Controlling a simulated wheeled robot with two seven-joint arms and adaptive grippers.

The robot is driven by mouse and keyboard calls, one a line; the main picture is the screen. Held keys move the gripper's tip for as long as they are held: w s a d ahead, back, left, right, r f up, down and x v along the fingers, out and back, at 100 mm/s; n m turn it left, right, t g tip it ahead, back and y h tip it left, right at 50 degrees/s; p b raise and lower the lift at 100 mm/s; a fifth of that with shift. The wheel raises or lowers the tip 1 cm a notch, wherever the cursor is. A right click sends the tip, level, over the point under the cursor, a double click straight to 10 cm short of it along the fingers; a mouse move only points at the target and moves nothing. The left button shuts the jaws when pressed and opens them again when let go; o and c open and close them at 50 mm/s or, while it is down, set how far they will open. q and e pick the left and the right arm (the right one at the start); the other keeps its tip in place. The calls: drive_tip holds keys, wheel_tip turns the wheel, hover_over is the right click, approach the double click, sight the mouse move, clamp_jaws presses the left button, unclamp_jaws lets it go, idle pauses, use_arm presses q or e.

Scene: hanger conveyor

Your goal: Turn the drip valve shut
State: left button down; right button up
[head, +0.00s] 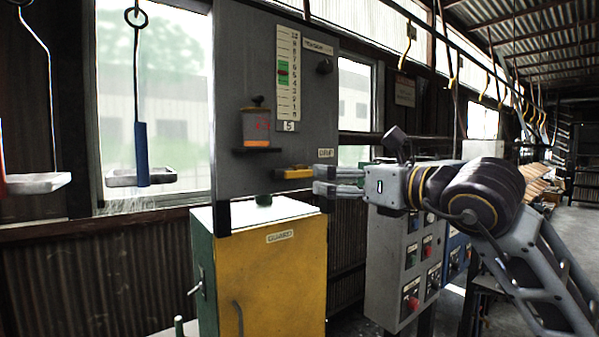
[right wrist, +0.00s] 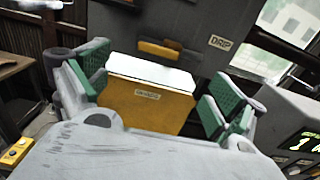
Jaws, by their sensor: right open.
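The drip valve has a flat orange-yellow handle (head: 294,173) lying roughly level on the grey panel, beside a DRIP label (head: 326,153). The handle also shows at the top centre of the right wrist view (right wrist: 160,50). My right gripper (head: 318,181) comes in from the right, its fingers just right of and slightly below the handle in the picture. In the right wrist view its green-padded fingers (right wrist: 158,78) are spread wide with nothing between them. The handle is ahead, beyond the fingers; I see no contact. My left gripper is out of view.
Below the panel stands a yellow GUARD cabinet (head: 262,275) with a pale top. The grey panel (head: 235,90) carries a scale and a small cup (head: 257,126). A control box (head: 405,260) with buttons stands under my right arm. Trays hang at left.

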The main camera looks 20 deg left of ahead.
drive_tip(key=p, duration=0.1)
approach(301, 171)
drive_tip(key=x, duration=0.2)
drive_tip(key=p+x, duration=0.1)
drive_tip(key=x, duration=0.3)
drive_tip(key=shift+r, duration=0.15)
drive_tip(key=p+x, duration=0.1)
drive_tip(key=x, duration=0.1)
drive_tip(key=shift+w+a, duration=0.2)
drive_tip(key=shift+a, duration=0.05)
drive_tip(key=shift+p+x, duration=0.3)
drive_tip(key=shift+x, duration=0.55)
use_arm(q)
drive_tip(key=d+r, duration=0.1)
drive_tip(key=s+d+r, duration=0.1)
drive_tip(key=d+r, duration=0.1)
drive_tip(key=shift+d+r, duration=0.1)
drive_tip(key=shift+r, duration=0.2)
use_arm(e)
drive_tip(key=shift+w, duration=0.15)
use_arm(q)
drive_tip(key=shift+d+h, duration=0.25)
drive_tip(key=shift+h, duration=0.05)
use_arm(e)
drive_tip(key=shift+c, duration=0.2)
